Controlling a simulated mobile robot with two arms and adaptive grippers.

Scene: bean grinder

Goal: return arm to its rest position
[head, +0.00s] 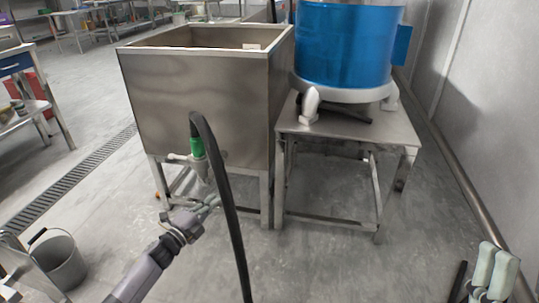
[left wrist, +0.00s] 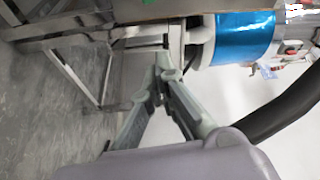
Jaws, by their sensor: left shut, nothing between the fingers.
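My left arm comes in from the lower left of the head view. Its gripper (head: 211,201) is in front of the steel tank's lower front, near the drain valve (head: 182,157) and the black hose (head: 226,190). In the left wrist view the left gripper's fingers (left wrist: 163,66) meet at the tips with nothing between them. I cannot tell whether the gripper touches the hose or valve. My right gripper (head: 493,274) shows partly at the bottom right corner of the head view, away from the tank; its jaw state is unclear.
The steel tank (head: 190,95) stands beside a steel table (head: 345,130) bearing a blue grinder drum (head: 345,45). A green fitting (head: 196,147) joins hose and valve. A grey bucket (head: 62,262) is at lower left. A floor drain (head: 65,185) runs left; the wall is right.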

